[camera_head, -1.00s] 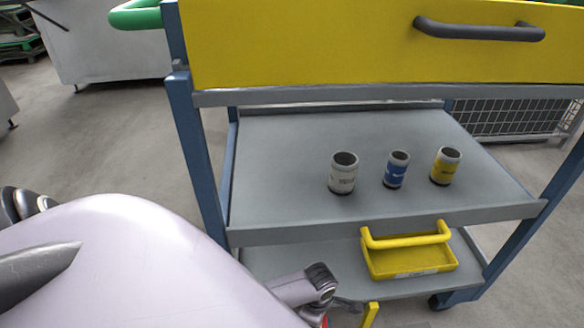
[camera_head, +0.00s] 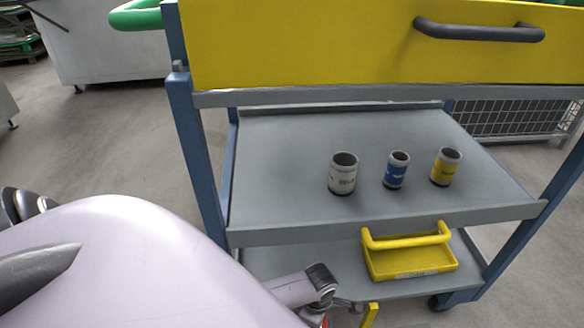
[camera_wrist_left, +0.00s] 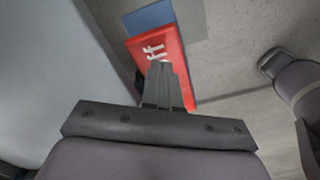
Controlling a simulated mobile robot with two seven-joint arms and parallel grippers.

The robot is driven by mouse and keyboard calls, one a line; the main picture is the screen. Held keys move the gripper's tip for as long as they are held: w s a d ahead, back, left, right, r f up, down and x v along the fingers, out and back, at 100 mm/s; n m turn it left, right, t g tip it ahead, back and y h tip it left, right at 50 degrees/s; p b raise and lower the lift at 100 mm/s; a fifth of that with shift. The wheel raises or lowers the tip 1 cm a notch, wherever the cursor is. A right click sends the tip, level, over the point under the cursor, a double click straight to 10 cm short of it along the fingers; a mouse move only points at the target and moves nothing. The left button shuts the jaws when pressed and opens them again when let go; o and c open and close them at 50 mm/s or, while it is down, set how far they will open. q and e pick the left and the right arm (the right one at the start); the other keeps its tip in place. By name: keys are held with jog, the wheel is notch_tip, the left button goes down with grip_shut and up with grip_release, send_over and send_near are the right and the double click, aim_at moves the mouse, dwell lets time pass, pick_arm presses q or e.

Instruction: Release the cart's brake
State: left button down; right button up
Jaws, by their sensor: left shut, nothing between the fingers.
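The cart (camera_head: 385,234) has a blue frame, a yellow drawer and grey shelves. In the left wrist view a red plate (camera_wrist_left: 178,50) with white lettering ending in "ff" lies right at my left gripper (camera_wrist_left: 161,72). The closed fingers cover part of the plate and lettering. They hold nothing, and I cannot tell whether they touch the plate. In the head view my left arm reaches low at the cart's front, and its fingertips are not clearly seen. A sliver of red shows below my wrist at the bottom edge. My right gripper is not in view.
Three cups, white (camera_head: 343,174), blue (camera_head: 396,170) and yellow (camera_head: 446,167), stand on the middle shelf. A yellow bin (camera_head: 408,262) with a handle sits on the lower shelf. A yellow upright piece (camera_head: 370,314) shows at the bottom edge. A wire cage stands behind.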

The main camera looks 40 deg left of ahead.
pick_arm(q)
jog(key=shift+f+b, duration=0.95)
jog(key=shift+f, duration=0.55)
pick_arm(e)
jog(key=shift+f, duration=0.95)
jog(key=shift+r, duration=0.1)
pick_arm(q)
jog(key=shift+r+p, duration=0.5)
notch_tip(320, 180, up, 2)
jog(key=p, duration=0.2)
jog(key=shift+p, duration=0.3)
notch_tip(320, 180, up, 4)
jog(key=p, duration=0.4)
jog(key=shift+p, duration=0.3)
jog(key=shift+r, duration=0.1)
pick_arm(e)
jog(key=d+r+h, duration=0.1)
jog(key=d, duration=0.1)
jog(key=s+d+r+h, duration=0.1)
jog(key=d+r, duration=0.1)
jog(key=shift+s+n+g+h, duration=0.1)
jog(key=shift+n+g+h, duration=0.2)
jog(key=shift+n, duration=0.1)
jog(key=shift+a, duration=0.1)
